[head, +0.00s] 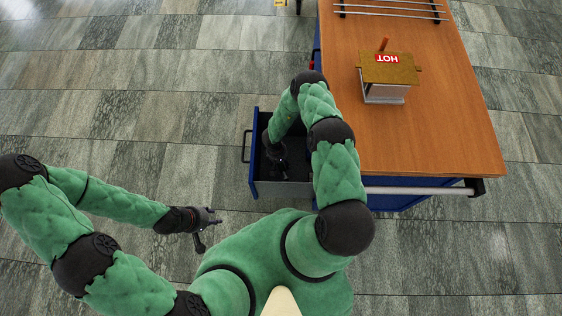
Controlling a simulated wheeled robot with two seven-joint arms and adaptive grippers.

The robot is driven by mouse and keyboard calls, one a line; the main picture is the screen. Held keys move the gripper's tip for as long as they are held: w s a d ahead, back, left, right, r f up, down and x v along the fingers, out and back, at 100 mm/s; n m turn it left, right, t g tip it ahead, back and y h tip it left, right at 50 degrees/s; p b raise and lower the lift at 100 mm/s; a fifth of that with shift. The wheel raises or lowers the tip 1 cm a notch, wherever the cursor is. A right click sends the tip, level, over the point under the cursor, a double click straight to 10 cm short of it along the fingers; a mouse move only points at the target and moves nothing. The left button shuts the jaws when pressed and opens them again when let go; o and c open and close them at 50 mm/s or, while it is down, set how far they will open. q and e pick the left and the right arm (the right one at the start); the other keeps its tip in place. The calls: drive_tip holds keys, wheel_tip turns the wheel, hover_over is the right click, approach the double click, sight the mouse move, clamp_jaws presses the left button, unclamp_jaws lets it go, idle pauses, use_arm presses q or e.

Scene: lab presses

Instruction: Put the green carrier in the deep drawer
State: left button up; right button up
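The open drawer (285,189) sticks out to the left from under the workbench, with a blue front, a dark handle and a grey inside. I cannot make out a green carrier anywhere; my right arm covers part of the drawer. My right gripper (280,168) reaches down inside the drawer, over its dark floor. Its fingers are small and dark there, and I cannot tell whether they are open or hold anything. My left gripper (208,229) is over the floor to the left of the drawer, with its fingers spread and nothing between them.
The wooden bench top (440,140) is mostly clear. A metal press (388,85) with a brown top, an orange handle and a HOT label stands on it. A wire rack (390,10) lies at the far end. A rail (418,190) runs along the near edge. Floor is free at left.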

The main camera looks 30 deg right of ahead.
idle(0.3)
drive_tip(key=r+p, duration=0.1)
drive_tip(key=r, duration=0.2)
drive_tip(key=a+r+p, duration=0.1)
drive_tip(key=r+p, duration=0.1)
drive_tip(key=r, duration=0.2)
drive_tip(key=w+r+p, duration=0.1)
drive_tip(key=r, duration=0.3)
drive_tip(key=shift+w+a+p, duration=0.1)
drive_tip(key=shift+a+p, duration=0.05)
drive_tip(key=shift+p, duration=0.15)
drive_tip(key=s+a+r+t+y, duration=0.1)
drive_tip(key=s+a+r+y, duration=0.4)
drive_tip(key=s+a+r, duration=1)
drive_tip(key=shift+s+r+m+t, duration=0.2)
drive_tip(key=shift+m+t, duration=0.1)
